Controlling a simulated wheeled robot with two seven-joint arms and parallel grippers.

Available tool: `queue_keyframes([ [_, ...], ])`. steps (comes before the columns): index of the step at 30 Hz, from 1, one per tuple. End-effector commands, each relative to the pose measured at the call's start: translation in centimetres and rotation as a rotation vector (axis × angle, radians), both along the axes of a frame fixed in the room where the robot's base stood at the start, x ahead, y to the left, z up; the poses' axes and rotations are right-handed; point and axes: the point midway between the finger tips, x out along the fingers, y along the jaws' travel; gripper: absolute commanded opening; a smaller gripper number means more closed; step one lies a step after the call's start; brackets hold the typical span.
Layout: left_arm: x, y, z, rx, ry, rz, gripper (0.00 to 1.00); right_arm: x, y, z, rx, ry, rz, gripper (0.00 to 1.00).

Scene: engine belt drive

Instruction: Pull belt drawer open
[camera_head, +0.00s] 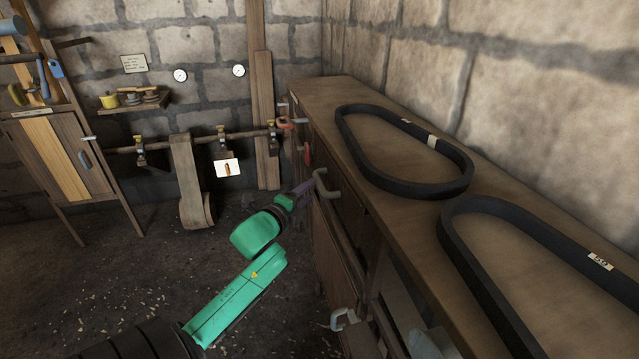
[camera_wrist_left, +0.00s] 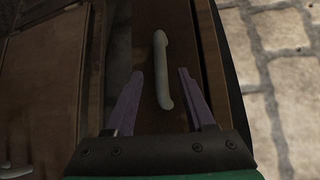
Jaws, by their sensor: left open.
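A pale beige bar handle (camera_head: 324,184) sticks out from the upper front of the long wooden cabinet (camera_head: 318,90). In the left wrist view the same handle (camera_wrist_left: 162,75) is mounted on a brown wooden drawer front (camera_wrist_left: 183,35). My left gripper (camera_head: 303,190) is at the cabinet front, just left of the handle in the head view. Its purple fingers (camera_wrist_left: 160,85) are open, with the handle showing between them and a gap on each side. Whether a finger touches it cannot be told. The drawer looks shut. My right gripper is not in view.
Two black belts (camera_head: 368,176) (camera_head: 468,253) lie on the cabinet top. Red handles (camera_head: 307,154) sit farther along the front, and a grey handle (camera_head: 345,319) sits lower and nearer. A wooden cupboard (camera_head: 62,150) stands left.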

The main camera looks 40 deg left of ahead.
Motion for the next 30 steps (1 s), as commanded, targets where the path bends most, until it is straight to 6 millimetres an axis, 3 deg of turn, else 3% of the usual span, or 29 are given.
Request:
queue_keyframes([
  [3,2.9,0.6,-0.2,-0.001,-0.004,0.002,0.55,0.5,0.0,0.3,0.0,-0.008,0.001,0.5],
  [9,6.1,1.2,-0.8,-0.002,-0.001,0.0,0.55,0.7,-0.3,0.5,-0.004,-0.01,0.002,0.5],
  [18,6.6,1.2,-1.0,-0.001,0.001,-0.001,0.55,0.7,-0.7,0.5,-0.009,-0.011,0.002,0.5],
  [19,6.6,1.2,-1.0,-0.001,0.001,0.0,0.47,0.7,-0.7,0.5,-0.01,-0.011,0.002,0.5],
  [21,6.6,1.2,-1.0,-0.001,0.001,0.0,0.2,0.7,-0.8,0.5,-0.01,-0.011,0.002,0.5],
  [23,6.6,1.2,-1.0,-0.001,0.001,0.0,0.0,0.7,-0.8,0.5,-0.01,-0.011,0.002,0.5],
  [30,6.6,1.2,-1.0,-0.001,0.001,0.0,0.0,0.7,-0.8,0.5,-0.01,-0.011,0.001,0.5],
])
